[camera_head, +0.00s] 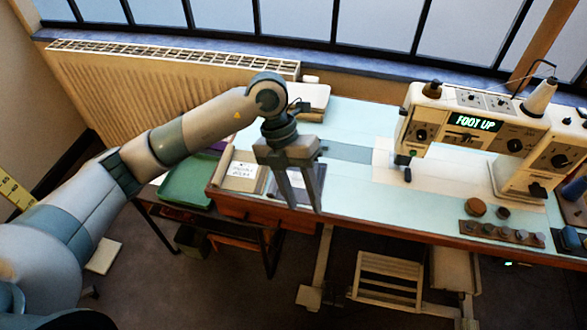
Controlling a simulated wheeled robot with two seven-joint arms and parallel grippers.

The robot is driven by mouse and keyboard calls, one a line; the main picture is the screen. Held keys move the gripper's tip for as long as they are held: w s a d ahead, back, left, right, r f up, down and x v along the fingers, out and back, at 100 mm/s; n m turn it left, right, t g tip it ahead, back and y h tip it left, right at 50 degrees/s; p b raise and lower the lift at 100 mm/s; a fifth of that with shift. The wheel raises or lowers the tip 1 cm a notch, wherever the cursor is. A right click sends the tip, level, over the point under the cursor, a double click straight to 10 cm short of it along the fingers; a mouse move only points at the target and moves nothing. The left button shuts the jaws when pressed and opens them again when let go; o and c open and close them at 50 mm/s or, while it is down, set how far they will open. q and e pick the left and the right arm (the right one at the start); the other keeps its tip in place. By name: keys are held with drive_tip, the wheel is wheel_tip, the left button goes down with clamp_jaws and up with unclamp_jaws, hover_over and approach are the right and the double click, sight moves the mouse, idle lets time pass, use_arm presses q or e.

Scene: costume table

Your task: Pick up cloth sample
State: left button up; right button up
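My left gripper (303,208) comes in from the left and points down over the table's left front part. Its two fingers are apart, and I see nothing clamped between them. A dark flat piece (297,186), possibly a cloth sample, lies behind and around the fingers and is partly hidden by them. I cannot tell whether the fingertips touch it. A pale card or swatch with writing (242,172) lies left of the gripper. A grey-blue strip (352,152) lies flat to its right. My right gripper is out of view.
A sewing machine (480,125) reading "FOOT UP" stands on the right of the pale blue table (400,212). A rail with several knobs (500,234) is at the front right. A green tray (188,182) sits left of the table. A radiator (165,85) is behind.

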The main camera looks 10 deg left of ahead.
use_arm(q)
drive_tip(key=w+a+r+n+t+y+p, duration=0.2)
drive_tip(key=w+a+r+t+y, duration=0.1)
drive_tip(key=w+a+r, duration=0.4)
drive_tip(key=shift+w+a+r+n+y, duration=0.4)
drive_tip(key=shift+w+a, duration=0.75)
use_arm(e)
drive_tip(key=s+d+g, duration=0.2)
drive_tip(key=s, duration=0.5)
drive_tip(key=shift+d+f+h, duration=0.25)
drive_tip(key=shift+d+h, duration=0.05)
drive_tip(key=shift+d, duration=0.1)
use_arm(q)
drive_tip(key=p, duration=0.2)
approach(273, 187)
wheel_tip(273, 187, down, 2)
drive_tip(key=shift+s+f+p, duration=0.1)
drive_tip(key=shift+f+p, duration=0.1)
drive_tip(key=shift+p, duration=0.9)
drive_tip(key=shift+f, duration=0.4)
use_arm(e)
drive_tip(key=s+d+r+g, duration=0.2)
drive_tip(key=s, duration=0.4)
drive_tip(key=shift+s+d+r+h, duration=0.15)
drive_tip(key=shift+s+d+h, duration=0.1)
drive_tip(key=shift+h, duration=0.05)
